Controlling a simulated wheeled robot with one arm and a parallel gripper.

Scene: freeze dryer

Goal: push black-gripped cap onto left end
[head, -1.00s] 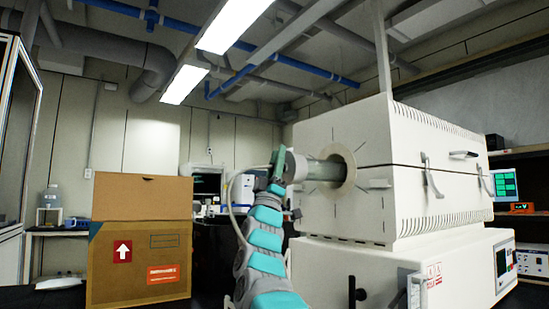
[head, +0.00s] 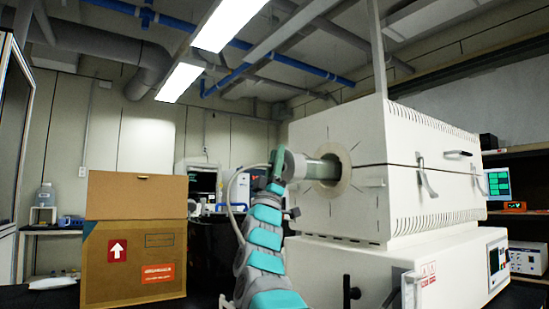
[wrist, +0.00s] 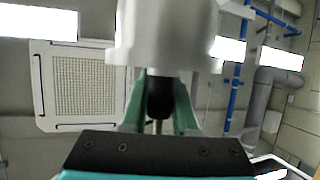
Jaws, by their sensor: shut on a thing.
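In the wrist view, my gripper (wrist: 160,108) is shut on the black grip (wrist: 161,96) of the cap. The cap (wrist: 165,35) is a pale grey cylinder that fills the top middle of that view. The cap looks in line with the tube. I cannot tell how far it sits on the tube end.
The white furnace (head: 335,120) stands on the right, with a round pale collar (head: 344,168) around the tube. An open cardboard box (head: 134,264) stands at the left. A monitor (head: 497,183) is at the far right.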

